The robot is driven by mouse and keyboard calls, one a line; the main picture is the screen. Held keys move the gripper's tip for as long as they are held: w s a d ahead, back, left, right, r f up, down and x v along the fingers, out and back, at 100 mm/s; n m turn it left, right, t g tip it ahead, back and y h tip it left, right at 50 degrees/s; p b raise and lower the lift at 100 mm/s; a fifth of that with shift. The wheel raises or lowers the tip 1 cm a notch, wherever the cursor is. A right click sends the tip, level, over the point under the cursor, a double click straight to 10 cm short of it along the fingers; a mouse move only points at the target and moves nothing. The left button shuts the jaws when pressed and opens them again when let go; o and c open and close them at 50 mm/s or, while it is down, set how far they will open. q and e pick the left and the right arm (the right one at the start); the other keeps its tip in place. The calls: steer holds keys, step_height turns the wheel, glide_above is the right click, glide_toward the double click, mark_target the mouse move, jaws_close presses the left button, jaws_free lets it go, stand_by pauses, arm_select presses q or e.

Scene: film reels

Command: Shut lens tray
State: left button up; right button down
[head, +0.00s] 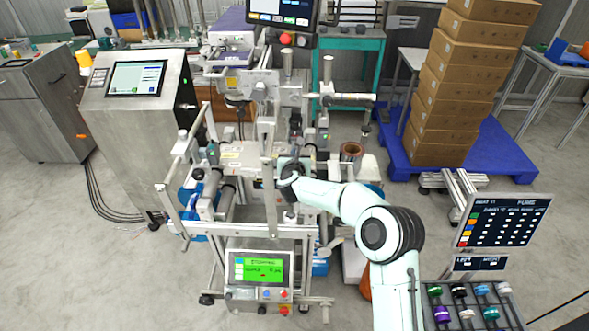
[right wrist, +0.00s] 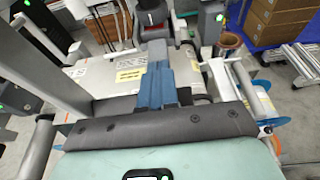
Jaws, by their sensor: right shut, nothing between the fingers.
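My right arm reaches into the middle of the machine. Its gripper (head: 287,163) is partly hidden by its own wrist in the head view. In the right wrist view the blue fingers of my right gripper (right wrist: 156,68) are together, with nothing between them. They point at a dark block with a label (right wrist: 153,18) beyond a pale, labelled flat panel (right wrist: 105,75). I cannot tell whether the fingers touch it. No part is clearly recognisable as the lens tray, so I cannot tell whether it is open or shut. My left gripper is not in view.
The machine's metal uprights (head: 269,180) stand close to my right arm. A copper-coloured roll (head: 351,151) is to its right. A green-lit control panel (head: 262,268) is at the machine's front. Stacked cartons (head: 455,90) stand on a blue pallet (head: 500,145).

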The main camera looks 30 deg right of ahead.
steer(key=shift+d, duration=0.2)
steer(key=shift+r, duration=0.1)
steer(key=shift+s+a+b, duration=0.25)
steer(key=shift+a+b, duration=0.05)
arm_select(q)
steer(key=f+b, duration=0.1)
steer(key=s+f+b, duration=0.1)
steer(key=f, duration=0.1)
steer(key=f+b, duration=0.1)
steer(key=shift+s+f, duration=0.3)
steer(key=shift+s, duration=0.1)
arm_select(e)
steer(key=v, duration=1.2)
steer(key=shift+s+a+r, duration=0.15)
steer(key=shift+s+a, duration=0.05)
steer(key=shift+s, duration=0.1)
